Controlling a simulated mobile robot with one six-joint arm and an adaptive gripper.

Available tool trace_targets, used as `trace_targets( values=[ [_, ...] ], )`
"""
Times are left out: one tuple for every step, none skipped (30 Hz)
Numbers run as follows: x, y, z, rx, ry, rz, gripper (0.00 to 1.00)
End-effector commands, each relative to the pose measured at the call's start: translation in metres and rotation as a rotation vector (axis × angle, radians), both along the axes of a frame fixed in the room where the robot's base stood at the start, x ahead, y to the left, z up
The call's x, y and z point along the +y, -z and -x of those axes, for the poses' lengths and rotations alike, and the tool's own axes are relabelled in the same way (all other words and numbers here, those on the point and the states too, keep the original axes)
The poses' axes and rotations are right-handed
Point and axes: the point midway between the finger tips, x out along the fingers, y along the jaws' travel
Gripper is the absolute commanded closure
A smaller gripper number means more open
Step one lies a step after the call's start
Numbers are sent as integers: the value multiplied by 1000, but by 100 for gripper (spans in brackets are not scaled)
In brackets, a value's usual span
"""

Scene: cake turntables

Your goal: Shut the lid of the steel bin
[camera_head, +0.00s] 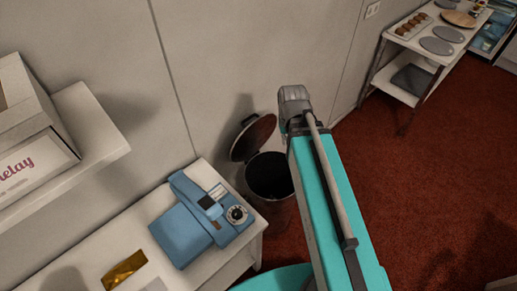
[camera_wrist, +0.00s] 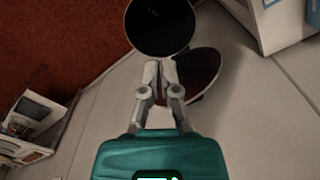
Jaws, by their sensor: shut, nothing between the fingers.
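The steel bin (camera_head: 270,176) stands on the floor by the wall, beyond the white table, its round dark mouth open. Its lid (camera_head: 254,138) is raised, tilted back toward the wall. In the wrist view, the bin's mouth (camera_wrist: 160,27) is at the top and the lid (camera_wrist: 205,75) is below it to the right. My gripper (camera_wrist: 160,66) is shut and empty. Its fingertips appear just below the bin's mouth and overlap the lid's left part; I cannot tell whether they touch it. In the head view my fingers are not visible.
The white table (camera_head: 225,262) left of the bin holds a blue scale-like device (camera_head: 200,222) and a gold packet (camera_head: 124,269). A wall shelf (camera_head: 95,125) carries a box (camera_head: 30,140). A metal rack (camera_head: 385,72) stands back right. Red floor (camera_head: 415,170) is clear at right.

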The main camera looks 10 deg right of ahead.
Motion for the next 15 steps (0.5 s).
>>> trace_targets(
  values=[
    [2, 6, -13, -3, -18, -1, 100],
    [4, 8, -19, -5, -31, -2, 100],
    [6, 12, -28, -8, -48, -3, 100],
    [8, 15, -35, -10, -65, -5, 100],
    [10, 17, -43, -12, -80, -6, 100],
    [13, 22, -54, -16, -105, -7, 100],
    [15, 25, -63, -18, -122, -8, 100],
    [17, 28, -72, -21, -142, -9, 100],
    [21, 32, -84, -25, -169, -11, 100],
    [24, 35, -93, -28, -190, -12, 100],
    [27, 39, -102, -32, -211, -13, 100],
    [31, 43, -114, -36, -238, -14, 100],
    [33, 46, -123, -40, -259, -15, 100],
    [36, 49, -132, -43, -279, -16, 100],
    [40, 53, -143, -47, -306, -17, 100]
  ],
)
